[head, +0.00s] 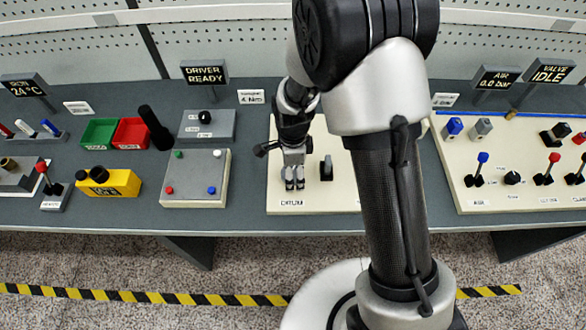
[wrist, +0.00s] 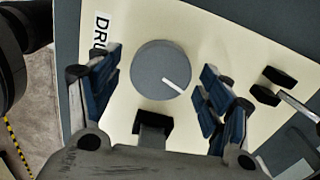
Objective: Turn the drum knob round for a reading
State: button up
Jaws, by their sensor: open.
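The drum knob (wrist: 158,62) is a round grey disc with a white pointer line, set on a cream panel. In the wrist view its line points to the lower right. My gripper (wrist: 160,72) is open, with one blue-padded finger on the left of the knob and one on the right. Gaps show between the pads and the knob, and I see no contact. In the head view my gripper (head: 294,184) points down at the panel above the DRUM label (head: 291,203) and hides the knob.
A grey box with coloured buttons (head: 195,180) lies to the left. A panel with levers and knobs (head: 480,200) lies to the right. My arm covers the middle.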

notch_tip(320, 180, up, 12)
dwell(0.6)
notch_tip(320, 180, up, 12)
jog(key=n+t, duration=0.2)
jog(key=n, duration=0.5)
send_over(294, 172)
jog(key=s+d, duration=0.7)
jog(key=s+d+r+n+t, duration=0.1)
jog(key=s+d+r+n, duration=0.1)
jog(key=s+n, duration=0.3)
jog(key=s+d+r+n+t, duration=0.1)
jog(key=s+d+r+n, duration=0.2)
jog(key=s+n, duration=0.2)
jog(key=shift+s+t, duration=0.3)
jog(key=shift+s, duration=0.95)
